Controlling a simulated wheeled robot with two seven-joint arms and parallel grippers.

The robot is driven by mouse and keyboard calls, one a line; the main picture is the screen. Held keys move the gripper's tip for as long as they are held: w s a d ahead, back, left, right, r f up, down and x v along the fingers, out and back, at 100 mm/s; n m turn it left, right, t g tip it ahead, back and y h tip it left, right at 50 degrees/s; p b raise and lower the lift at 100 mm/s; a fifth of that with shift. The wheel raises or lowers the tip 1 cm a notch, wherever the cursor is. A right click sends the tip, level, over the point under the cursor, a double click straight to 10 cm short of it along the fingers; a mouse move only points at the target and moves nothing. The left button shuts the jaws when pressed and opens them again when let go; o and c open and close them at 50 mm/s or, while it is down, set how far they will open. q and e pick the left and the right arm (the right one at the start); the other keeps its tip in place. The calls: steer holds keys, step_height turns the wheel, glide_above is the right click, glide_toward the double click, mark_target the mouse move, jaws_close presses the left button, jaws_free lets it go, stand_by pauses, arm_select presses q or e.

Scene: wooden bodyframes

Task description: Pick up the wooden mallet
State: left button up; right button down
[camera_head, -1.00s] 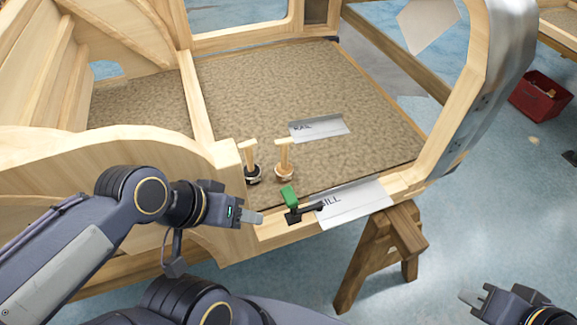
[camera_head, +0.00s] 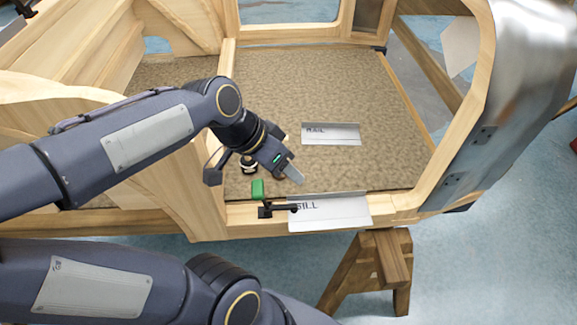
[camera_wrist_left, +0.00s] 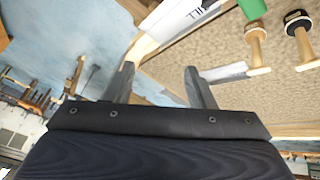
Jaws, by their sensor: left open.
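Two mallet-like tools stand upright on the carpeted floor of the wooden bodyframe. In the left wrist view, one has a pale wooden head (camera_wrist_left: 256,32) and a wooden handle. The other, with a black head (camera_wrist_left: 298,20), stands to its right. In the head view the black-headed one (camera_head: 248,167) shows partly beside my wrist; the pale one is mostly hidden behind my left gripper. My left gripper (camera_head: 291,174) is above the carpet near the front edge, close to both tools. Its jaws (camera_wrist_left: 160,85) are open and empty, with neither tool between them. My right gripper is out of view.
A green-handled clamp (camera_head: 257,189) sits on the front sill beside a sheet marked SILL (camera_head: 335,212). A sheet marked RAIL (camera_head: 331,133) lies on the carpet. A wooden trestle (camera_head: 372,268) stands below. The carpet's right side is clear.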

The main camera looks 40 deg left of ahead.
arm_select(q)
steer(key=w+a+f+m+g+y, duration=0.1)
steer(key=w+a+f+m, duration=0.4)
steer(key=w+a+f, duration=0.1)
steer(key=w+a+f+m+g+y+b, duration=0.1)
steer(key=w+a+f+m+g, duration=0.1)
steer(key=w+a+f+m, duration=0.3)
steer(key=w+a+f+m+g+y+b, duration=0.1)
steer(key=w+a+f+m, duration=0.4)
steer(key=w, duration=0.6)
steer(key=shift+w+a+f+m+g+y, duration=0.15)
steer(key=shift+a+f+g, duration=0.05)
steer(key=shift+a+f, duration=0.45)
steer(key=shift+w+a+f+m+g+y, duration=0.2)
steer(key=shift+a+f, duration=0.35)
steer(key=shift+a, duration=0.2)
steer(key=shift+a+f, duration=0.1)
steer(key=shift+f, duration=0.5)
step_height(320, 180, down, 7)
steer(key=shift+r+p, duration=0.1)
steer(key=shift+p, duration=0.55)
steer(key=c, duration=1.1)
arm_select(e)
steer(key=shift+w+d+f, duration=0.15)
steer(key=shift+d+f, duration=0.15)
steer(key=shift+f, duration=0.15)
